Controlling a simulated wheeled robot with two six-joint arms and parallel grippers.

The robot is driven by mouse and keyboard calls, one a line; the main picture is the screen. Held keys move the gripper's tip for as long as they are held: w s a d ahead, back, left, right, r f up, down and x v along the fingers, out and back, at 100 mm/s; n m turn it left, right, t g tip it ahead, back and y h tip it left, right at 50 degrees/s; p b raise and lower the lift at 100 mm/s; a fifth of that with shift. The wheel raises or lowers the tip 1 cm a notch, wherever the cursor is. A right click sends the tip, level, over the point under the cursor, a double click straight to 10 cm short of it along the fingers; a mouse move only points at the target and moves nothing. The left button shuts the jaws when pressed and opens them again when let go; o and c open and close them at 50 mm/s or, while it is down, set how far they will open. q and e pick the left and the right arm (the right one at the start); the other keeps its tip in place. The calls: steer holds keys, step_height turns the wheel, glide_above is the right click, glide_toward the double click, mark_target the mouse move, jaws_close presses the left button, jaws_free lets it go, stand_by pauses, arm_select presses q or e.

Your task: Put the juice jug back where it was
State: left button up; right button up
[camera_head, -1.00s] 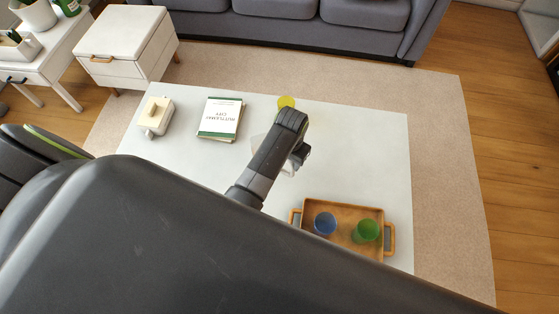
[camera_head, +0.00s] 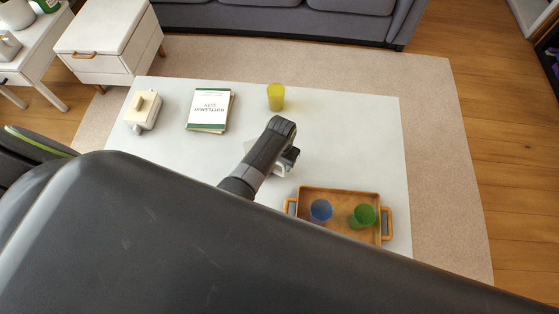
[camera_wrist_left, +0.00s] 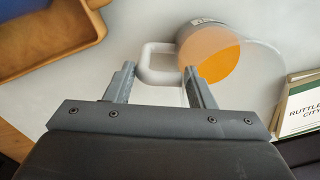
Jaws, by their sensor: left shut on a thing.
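The juice jug (camera_wrist_left: 222,62) is clear with orange juice inside and a pale handle (camera_wrist_left: 158,64). In the left wrist view it is beyond my fingers, with the handle between them. My left gripper (camera_wrist_left: 160,72) is shut on that handle. In the head view my left gripper (camera_head: 288,163) is over the middle of the white table (camera_head: 340,130), and my arm hides most of the jug. I cannot tell whether the jug touches the table. My right gripper is not in view.
A wooden tray (camera_head: 337,230) holds a blue cup (camera_head: 320,210) and a green cup (camera_head: 362,215) at the near right. A yellow cup (camera_head: 276,97), books (camera_head: 209,110) and a cream box-like dish (camera_head: 143,110) stand toward the back. The table's right side behind the tray is clear.

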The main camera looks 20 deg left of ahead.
arm_select(q)
steer(key=o, duration=1.2)
steer(key=shift+f, duration=0.1)
step_height(320, 180, up, 12)
steer(key=p, duration=0.2)
steer(key=shift+d+p, duration=0.15)
steer(key=shift+p, duration=0.25)
